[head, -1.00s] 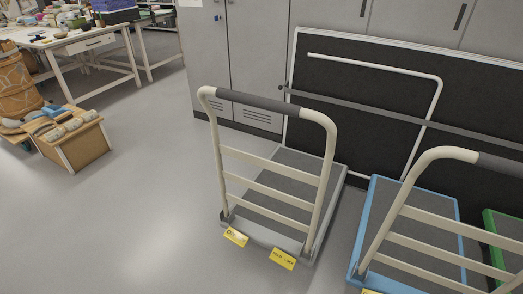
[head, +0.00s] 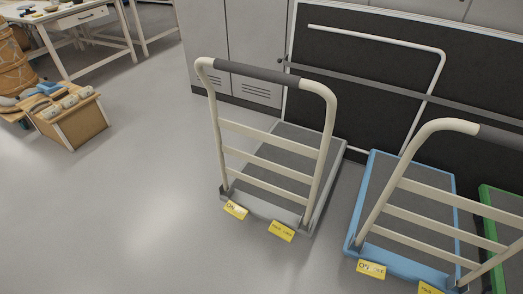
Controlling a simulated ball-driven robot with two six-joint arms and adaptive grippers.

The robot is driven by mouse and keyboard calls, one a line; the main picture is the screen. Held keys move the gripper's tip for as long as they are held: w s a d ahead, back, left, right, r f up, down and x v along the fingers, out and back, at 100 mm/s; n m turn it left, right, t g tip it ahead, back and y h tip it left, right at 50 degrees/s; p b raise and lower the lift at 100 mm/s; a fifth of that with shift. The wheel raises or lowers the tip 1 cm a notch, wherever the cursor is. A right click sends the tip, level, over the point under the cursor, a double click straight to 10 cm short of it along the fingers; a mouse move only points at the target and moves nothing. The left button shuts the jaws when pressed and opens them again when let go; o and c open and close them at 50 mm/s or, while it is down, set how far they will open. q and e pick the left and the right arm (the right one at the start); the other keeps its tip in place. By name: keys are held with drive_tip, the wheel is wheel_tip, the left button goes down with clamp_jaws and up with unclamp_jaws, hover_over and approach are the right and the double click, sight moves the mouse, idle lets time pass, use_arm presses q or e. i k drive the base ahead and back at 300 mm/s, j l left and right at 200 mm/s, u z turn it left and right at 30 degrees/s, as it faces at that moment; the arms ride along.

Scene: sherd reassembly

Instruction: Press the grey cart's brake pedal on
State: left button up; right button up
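The grey cart (head: 316,197) stands left of the blue one in the head view, with a cream push frame and a dark handle grip (head: 257,73). Two yellow tags sit at its near edge: a left tag (head: 235,210) whose lettering seems to begin with "ON", and a right tag (head: 282,231) too small to read surely. I cannot make out a separate pedal or whether the brake is on. Neither of my grippers is in view.
A blue cart (head: 364,196) with similar yellow tags stands to the right, and a green cart (head: 487,207) beyond it. Grey cabinets (head: 250,45) and a dark panel (head: 370,75) are behind. A wooden box (head: 72,122) and a table (head: 50,25) stand left. Open floor lies at front left.

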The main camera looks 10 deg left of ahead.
sight(237, 211)
drive_tip(key=i+l+u, duration=0.1)
drive_tip(key=i+l, duration=0.55)
drive_tip(key=l, duration=0.15)
